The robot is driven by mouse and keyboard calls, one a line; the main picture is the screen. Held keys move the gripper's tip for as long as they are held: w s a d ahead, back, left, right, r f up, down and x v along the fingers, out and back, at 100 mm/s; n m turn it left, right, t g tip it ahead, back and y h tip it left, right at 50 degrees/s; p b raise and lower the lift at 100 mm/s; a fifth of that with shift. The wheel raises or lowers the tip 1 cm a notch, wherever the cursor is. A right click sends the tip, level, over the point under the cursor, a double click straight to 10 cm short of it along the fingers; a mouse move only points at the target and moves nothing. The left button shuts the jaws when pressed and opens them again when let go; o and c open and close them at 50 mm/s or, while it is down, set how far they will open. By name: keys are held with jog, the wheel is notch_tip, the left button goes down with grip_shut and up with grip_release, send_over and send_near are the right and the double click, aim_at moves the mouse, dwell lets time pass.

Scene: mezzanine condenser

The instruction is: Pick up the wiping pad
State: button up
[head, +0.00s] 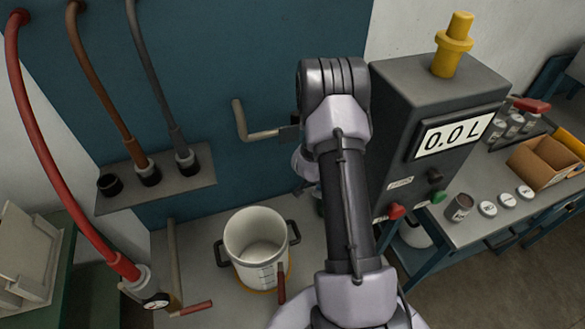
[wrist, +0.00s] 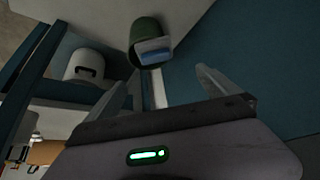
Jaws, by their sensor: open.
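In the wrist view, a small blue block with a pale grey side, which looks like the wiping pad (wrist: 155,52), sits at the opening of a dark green round container (wrist: 145,27). How deep it sits in the container I cannot tell. My gripper (wrist: 181,76) is open, with its two pale fingers apart and nothing seen between them. The pad lies beyond the fingertips, a little to the left of the middle between them in the picture.
A dark box with a display (head: 457,132) reading 0.0 L stands close right of my arm. A bent pipe handle (head: 241,120) sticks out from the blue wall on the left. A white bucket (head: 256,232) stands below. A bench (head: 475,222) with small tins is at right.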

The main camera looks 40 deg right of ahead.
jog(key=b+x, duration=0.1)
jog(key=x, duration=0.5)
jog(key=b+x, duration=0.1)
jog(key=x, duration=0.5)
jog(key=b+x, duration=0.2)
jog(key=x, duration=0.4)
jog(key=shift+s+d+f, duration=0.25)
jog(key=shift+s+d, duration=0.1)
jog(key=shift+r, duration=0.1)
jog(key=c, duration=1.3)
jog(key=shift+o, duration=0.2)
notch_tip(320, 180, up, 10)
jog(key=p, duration=0.4)
jog(key=shift+a, duration=0.1)
